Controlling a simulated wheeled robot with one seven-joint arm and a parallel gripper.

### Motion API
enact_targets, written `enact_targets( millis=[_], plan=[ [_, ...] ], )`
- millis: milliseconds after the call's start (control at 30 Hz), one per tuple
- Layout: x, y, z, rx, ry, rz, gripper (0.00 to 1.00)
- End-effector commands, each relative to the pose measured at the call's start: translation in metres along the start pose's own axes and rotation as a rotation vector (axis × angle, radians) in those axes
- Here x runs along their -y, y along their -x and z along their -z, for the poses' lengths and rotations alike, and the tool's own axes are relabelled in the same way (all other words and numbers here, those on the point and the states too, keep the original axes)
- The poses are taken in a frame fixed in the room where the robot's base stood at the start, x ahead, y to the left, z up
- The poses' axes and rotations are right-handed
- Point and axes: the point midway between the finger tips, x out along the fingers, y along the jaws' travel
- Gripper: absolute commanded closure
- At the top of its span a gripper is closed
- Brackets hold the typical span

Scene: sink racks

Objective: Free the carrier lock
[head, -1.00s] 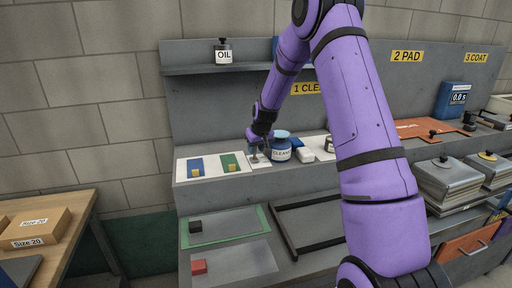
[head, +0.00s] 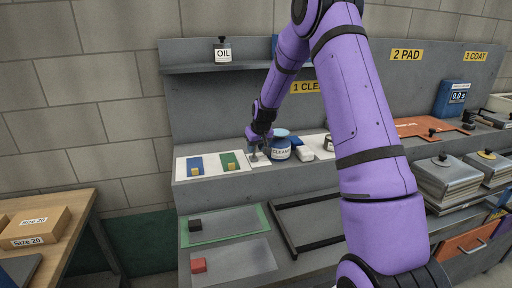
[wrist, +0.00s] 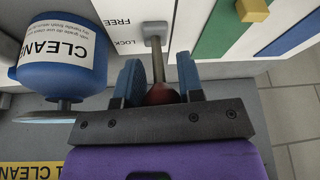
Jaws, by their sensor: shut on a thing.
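The carrier lock lever (wrist: 158,62) is a thin brownish rod with a dark red knob (wrist: 161,94), on a small grey pivot block (wrist: 155,30). It stands on a white plate marked FREE and LOCK (wrist: 124,42) in the wrist view. In the head view my gripper (head: 260,148) is at the white plate, and the lever is mostly hidden.
A blue CLEAN jar (head: 280,149) stands close to the right of my gripper, and left in the wrist view (wrist: 60,50). Blue (head: 196,165) and green (head: 229,162) strips with yellow blocks lie to the left. An OIL bottle (head: 222,54) stands on the shelf above.

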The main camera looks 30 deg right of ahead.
Motion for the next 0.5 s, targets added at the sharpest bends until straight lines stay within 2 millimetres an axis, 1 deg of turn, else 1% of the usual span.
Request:
enact_targets(
  millis=[33,400,433,467,500],
  plan=[
    [0.0022,-0.0032,-0.0035,0.010,0.001,0.004,1.00],
    [0.0023,-0.0031,-0.0033,0.009,0.002,0.004,1.00],
    [0.0023,-0.0031,-0.0033,0.009,0.002,0.004,0.63],
    [0.0023,-0.0031,-0.0031,0.009,0.002,0.004,0.56],
    [0.0022,-0.0028,-0.0027,0.008,0.002,0.004,0.47]
  ],
)
